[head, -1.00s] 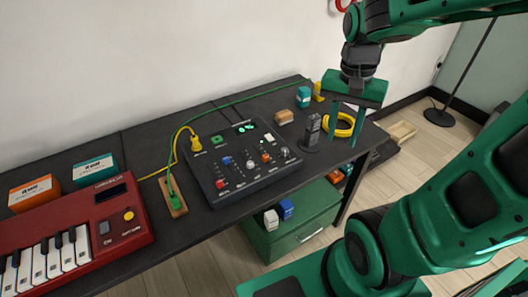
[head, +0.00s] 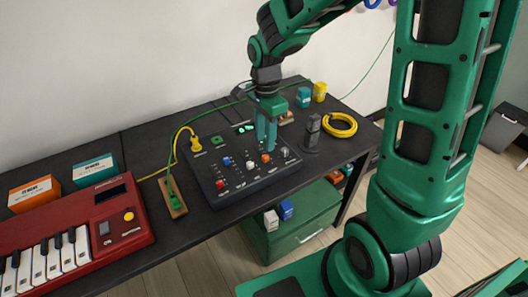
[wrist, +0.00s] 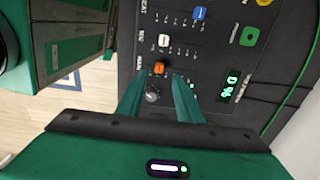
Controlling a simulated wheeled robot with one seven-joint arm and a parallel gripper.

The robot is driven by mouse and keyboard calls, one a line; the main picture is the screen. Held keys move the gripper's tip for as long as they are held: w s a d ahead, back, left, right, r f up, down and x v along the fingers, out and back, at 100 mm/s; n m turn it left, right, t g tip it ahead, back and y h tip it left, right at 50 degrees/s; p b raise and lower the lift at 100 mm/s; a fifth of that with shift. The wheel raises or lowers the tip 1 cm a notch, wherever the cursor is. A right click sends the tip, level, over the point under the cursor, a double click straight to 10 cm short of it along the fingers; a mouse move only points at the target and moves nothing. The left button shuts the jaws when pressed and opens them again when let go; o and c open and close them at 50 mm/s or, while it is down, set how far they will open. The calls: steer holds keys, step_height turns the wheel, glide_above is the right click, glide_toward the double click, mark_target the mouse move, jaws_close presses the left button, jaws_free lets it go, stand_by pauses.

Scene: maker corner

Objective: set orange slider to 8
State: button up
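The dark control panel (head: 247,186) stands on the black table, with coloured slider knobs on its top. The orange slider knob (head: 266,158) is right of the white one (head: 250,165). In the wrist view the orange knob (wrist: 159,67) is just past my fingertips, roughly in line with the space between them. My gripper (head: 267,147) points down over the panel, fingers apart and nothing between them. I cannot tell its exact height above the knob. The panel's green display (wrist: 231,84) is lit; its digits are hard to read.
A grey knob (head: 286,152) sits beside the orange slider. A dark upright object (head: 312,133) stands right of the panel, near a yellow cable coil (head: 340,125). A green cable arches behind my gripper. A red keyboard (head: 80,235) fills the table's left.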

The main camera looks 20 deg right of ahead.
mark_target(266, 156)
step_height(266, 156, down, 6)
steer(key=shift+f, duration=0.25)
jaws_close()
steer(key=shift+d, duration=0.1)
